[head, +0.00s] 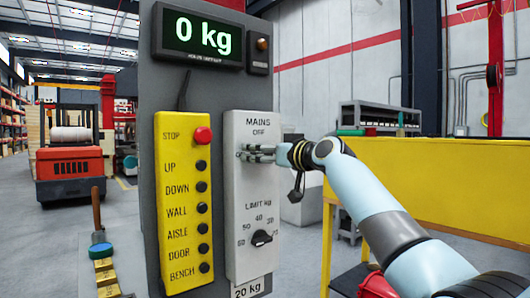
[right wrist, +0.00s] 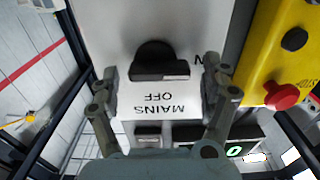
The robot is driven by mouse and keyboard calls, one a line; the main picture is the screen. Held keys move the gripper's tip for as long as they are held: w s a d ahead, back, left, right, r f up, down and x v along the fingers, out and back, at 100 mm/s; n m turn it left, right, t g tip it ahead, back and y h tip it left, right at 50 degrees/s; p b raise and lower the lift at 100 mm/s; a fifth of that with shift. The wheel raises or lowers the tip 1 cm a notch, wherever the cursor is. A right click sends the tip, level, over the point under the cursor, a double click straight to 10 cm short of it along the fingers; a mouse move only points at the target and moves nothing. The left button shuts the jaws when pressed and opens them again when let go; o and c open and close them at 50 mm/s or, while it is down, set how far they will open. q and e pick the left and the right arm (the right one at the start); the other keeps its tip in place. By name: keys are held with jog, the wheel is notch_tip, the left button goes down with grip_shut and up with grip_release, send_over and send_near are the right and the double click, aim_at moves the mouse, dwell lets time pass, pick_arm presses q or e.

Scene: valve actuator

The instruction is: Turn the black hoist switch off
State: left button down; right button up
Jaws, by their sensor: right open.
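The black hoist switch (right wrist: 155,58) is a round knob with a raised bar on a white plate in the right wrist view. The words MAINS and OFF appear upside down below it, and part of another letter shows at its right. I cannot tell its setting. My right gripper (head: 250,153) is at the plate under the word OFF in the head view and hides most of the switch there. In the right wrist view the right gripper (right wrist: 158,76) is open, one finger on each side of the switch, with gaps to it. My left gripper is not in view.
A second black knob, the load limit dial (head: 261,238), sits lower on the plate. The yellow button panel (head: 182,262) with a red stop button (head: 202,135) is to the left. A display (head: 203,37) above reads 0 kg. A yellow bench (head: 440,185) stands at right.

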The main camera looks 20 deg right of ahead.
jog(key=c, duration=1.2)
jog(key=shift+m, duration=0.3)
jog(key=shift+w+d+f+m+p, duration=0.15)
jog(key=shift+m+p, duration=1.15)
jog(key=shift+m, duration=1.4)
jog(key=shift+s+d+r+m+p, duration=0.15)
jog(key=shift+m+p, duration=1.1)
jog(key=shift+m, duration=1.45)
jog(key=shift+w+d+f+m+p, duration=0.2)
jog(key=shift+m+p, duration=1.1)
jog(key=shift+m, duration=1.4)
